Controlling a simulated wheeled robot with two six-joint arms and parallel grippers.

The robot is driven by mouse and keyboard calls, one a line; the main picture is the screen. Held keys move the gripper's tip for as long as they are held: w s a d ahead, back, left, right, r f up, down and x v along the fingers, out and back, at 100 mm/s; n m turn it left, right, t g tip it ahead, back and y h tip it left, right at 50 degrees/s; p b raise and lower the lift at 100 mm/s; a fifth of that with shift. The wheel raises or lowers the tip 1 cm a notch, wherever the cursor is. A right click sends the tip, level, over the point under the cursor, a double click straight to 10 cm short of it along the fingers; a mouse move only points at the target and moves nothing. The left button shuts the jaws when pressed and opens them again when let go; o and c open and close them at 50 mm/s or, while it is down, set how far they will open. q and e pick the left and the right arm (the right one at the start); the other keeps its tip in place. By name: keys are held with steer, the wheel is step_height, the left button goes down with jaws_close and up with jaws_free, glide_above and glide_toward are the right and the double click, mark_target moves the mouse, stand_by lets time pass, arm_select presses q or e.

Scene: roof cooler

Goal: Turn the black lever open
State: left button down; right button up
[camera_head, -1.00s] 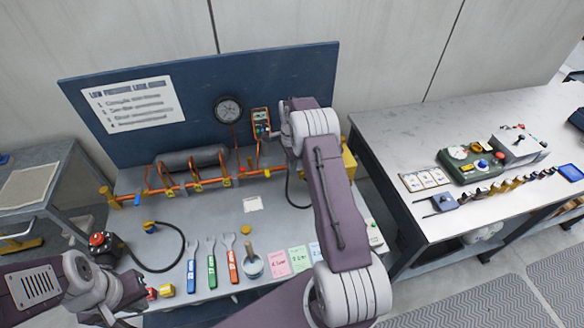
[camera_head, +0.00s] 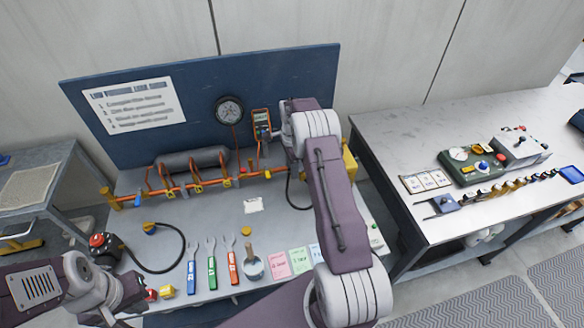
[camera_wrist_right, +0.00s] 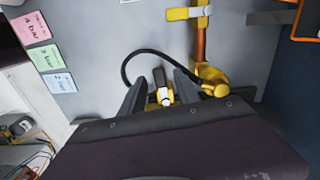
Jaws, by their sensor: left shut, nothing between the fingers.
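In the right wrist view, a short black lever (camera_wrist_right: 159,76) stands out from a yellow and white fitting (camera_wrist_right: 164,97). My right gripper (camera_wrist_right: 160,84) is open, with one dark finger on each side of the lever. Whether either finger touches it I cannot tell. In the head view, my right arm hides the right gripper and the lever. My left gripper (camera_head: 124,297) is shut and empty at the lower left, away from the pipework, and only partly seen.
A copper pipe (camera_head: 205,183) with yellow tags runs along the bench by the blue backboard (camera_head: 270,75). A pressure gauge (camera_head: 229,110) hangs there. A black hose curves beside the yellow valve (camera_wrist_right: 212,78). Wrenches and coloured cards (camera_head: 276,263) lie at the front.

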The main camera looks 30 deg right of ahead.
step_height(320, 180, up, 9)
steer(key=b, duration=0.1)
steer(key=shift+f, duration=0.15)
stand_by(0.3)
